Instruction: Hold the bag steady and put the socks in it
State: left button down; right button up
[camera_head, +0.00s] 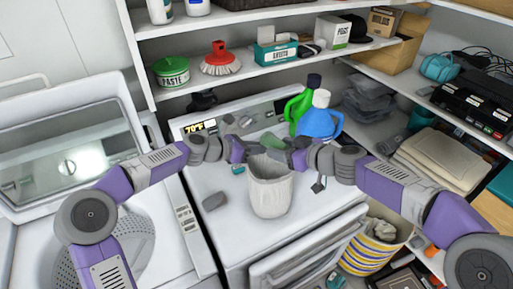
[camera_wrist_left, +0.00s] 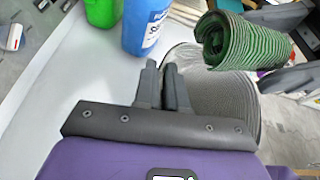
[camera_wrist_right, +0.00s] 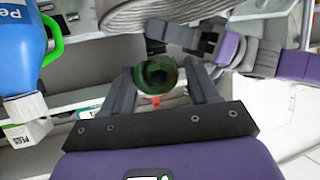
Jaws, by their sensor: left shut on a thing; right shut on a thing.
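The pale grey fabric bag (camera_head: 270,196) stands upright and open on the white machine top. My left gripper (camera_head: 246,154) is shut on the left side of the bag's rim; in the left wrist view its fingers (camera_wrist_left: 166,85) pinch the ribbed wall of the bag (camera_wrist_left: 215,92). My right gripper is shut on the rolled green striped socks (camera_head: 271,143); in the right wrist view the socks (camera_wrist_right: 157,74) sit between its fingers (camera_wrist_right: 162,85). The socks are above the bag's mouth, apart from it. The inside of the bag is mostly hidden.
A blue jug (camera_head: 320,122) and a green jug (camera_head: 297,104) stand behind the bag to the right. A grey lump (camera_head: 215,201) lies left of the bag. An open washer (camera_head: 75,150) is at left, a striped basket (camera_head: 376,245) at lower right. Shelves hold several goods behind.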

pick_arm(q)
jog(key=shift+f, duration=0.2)
pick_arm(e)
jog(key=shift+f, duration=1.55)
jog(key=o, duration=0.6)
jog(key=shift+f, duration=0.25)
jog(key=o, duration=0.5)
jog(key=shift+r, duration=0.1)
jog(key=shift+o, duration=0.2)
jog(key=v, duration=1.2)
pick_arm(q)
jog(key=c, duration=1.2)
grip_release()
jog(key=shift+o, duration=0.4)
